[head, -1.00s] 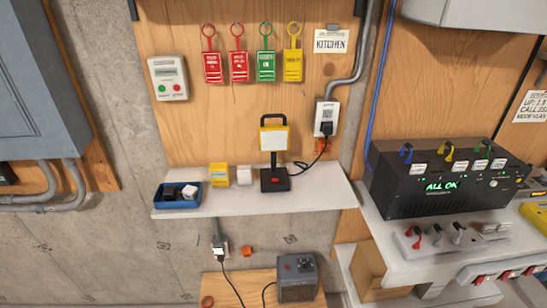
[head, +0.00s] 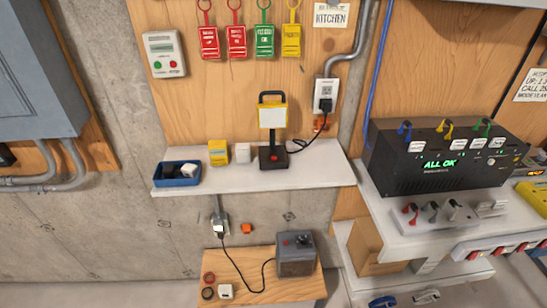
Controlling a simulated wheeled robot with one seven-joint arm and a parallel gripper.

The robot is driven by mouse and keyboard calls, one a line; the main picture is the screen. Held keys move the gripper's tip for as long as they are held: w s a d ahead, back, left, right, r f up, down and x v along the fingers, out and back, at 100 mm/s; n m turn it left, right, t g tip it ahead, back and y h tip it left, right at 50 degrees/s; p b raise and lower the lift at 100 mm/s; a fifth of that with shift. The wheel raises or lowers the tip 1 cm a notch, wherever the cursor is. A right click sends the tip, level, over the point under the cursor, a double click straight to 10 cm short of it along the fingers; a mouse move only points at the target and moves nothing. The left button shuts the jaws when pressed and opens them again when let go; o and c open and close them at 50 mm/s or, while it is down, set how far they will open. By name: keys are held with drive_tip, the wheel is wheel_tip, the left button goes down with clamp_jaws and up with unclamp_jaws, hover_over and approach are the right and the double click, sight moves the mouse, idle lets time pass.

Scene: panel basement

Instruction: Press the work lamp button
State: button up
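The work lamp (head: 272,117) stands upright on the white shelf (head: 318,172) in the middle of the head view. It has a yellow frame with a pale panel, a black handle on top and a black base. Its red button (head: 273,158) shows on the front of the base, with nothing in front of it. A black cord runs from the lamp to the wall outlet (head: 325,95) at its upper right. My gripper is not in view.
A yellow box (head: 218,152), a white block (head: 243,153) and a blue tray (head: 177,174) sit left of the lamp. A black panel box (head: 440,160) reading "ALL OK" stands at right. A grey box (head: 296,254) sits on the lower wooden shelf (head: 245,290).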

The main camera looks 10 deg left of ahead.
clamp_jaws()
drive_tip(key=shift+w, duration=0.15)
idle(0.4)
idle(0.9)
